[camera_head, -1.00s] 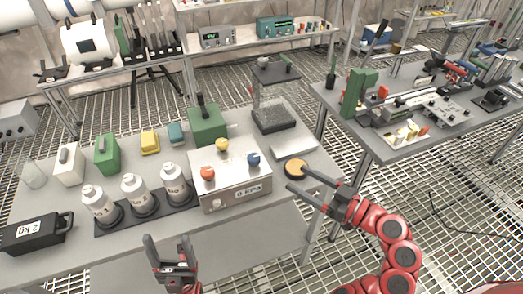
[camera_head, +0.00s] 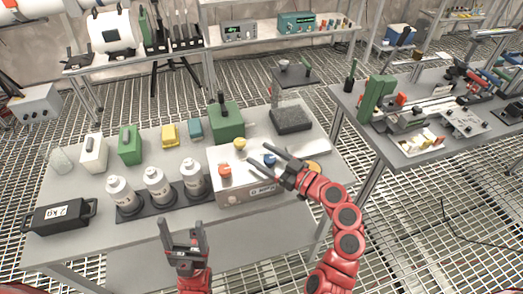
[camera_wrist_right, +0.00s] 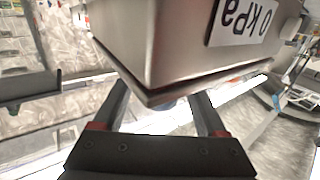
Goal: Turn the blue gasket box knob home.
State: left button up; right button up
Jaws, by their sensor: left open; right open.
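The gasket box (camera_head: 235,193) is a low metal box with a 0 kPa label on its front, on the near table. An orange knob (camera_head: 225,170), a yellow knob (camera_head: 239,143) and the blue knob (camera_head: 270,159) stand on its top. My right gripper (camera_head: 256,155) is open at the box's right end. Its fingers appear on either side of the blue knob in the head view; I see no grip. In the wrist view the box (camera_wrist_right: 170,50) fills the top, above the open right gripper (camera_wrist_right: 162,90). My left gripper (camera_head: 181,224) is open and empty at the table's front edge.
White bottles (camera_head: 157,186) stand on a dark tray left of the box. A black 2 kg weight (camera_head: 60,215) sits at the left.

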jog(key=shift+w+a, duration=0.25)
jog(key=shift+a, duration=0.1)
jog(key=shift+c, duration=0.2)
grip_shut()
jog(key=shift+t, duration=0.3)
